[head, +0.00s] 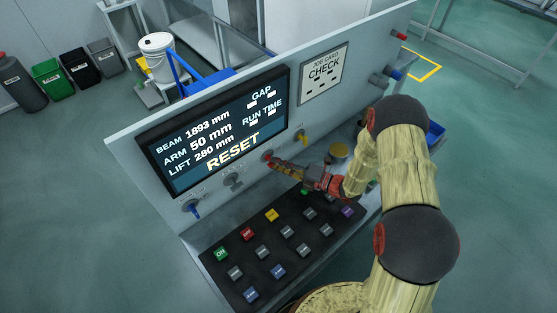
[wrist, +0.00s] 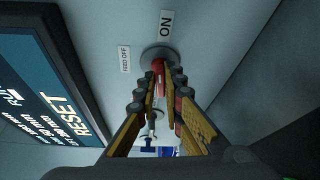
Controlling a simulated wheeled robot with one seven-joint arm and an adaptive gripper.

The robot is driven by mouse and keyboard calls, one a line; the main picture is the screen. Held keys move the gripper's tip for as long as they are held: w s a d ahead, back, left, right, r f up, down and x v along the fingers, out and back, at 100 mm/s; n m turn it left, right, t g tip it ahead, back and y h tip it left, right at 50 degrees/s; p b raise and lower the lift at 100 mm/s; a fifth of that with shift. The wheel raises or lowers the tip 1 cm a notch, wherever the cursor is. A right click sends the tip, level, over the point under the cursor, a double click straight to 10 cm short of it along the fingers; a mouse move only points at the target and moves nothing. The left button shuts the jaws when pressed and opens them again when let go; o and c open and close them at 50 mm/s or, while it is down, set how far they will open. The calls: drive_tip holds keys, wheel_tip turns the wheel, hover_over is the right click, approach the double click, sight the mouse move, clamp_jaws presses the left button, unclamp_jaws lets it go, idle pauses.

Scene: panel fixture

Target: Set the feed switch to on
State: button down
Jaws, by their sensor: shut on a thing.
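The feed switch (wrist: 158,56) is a round grey mount with a red lever on the panel, below the screen. In the wrist view a FEED OFF label (wrist: 125,60) lies to its left and an ON label (wrist: 166,23) above it. My gripper (wrist: 162,82) is shut on the red lever, one finger on each side. In the head view my gripper (head: 272,162) reaches the panel at the red lever (head: 267,157).
The screen (head: 215,130) reads RESET. A yellow lever (head: 301,137) is right of my gripper; a grey knob (head: 232,180) and blue lever (head: 194,208) are left. A sloped button desk (head: 262,250) with several buttons lies below my gripper. A job card (head: 324,72) hangs upper right.

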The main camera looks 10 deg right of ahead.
drive_tip(key=shift+f+m+y+p, duration=0.15)
drive_tip(key=shift+m+y+p, duration=0.15)
drive_tip(key=shift+m, duration=0.5)
drive_tip(key=c, duration=2)
unclamp_jaws()
drive_tip(key=shift+c, duration=0.2)
drive_tip(key=shift+o, duration=0.6)
drive_tip(key=v, duration=1.2)
drive_tip(key=shift+f, duration=0.1)
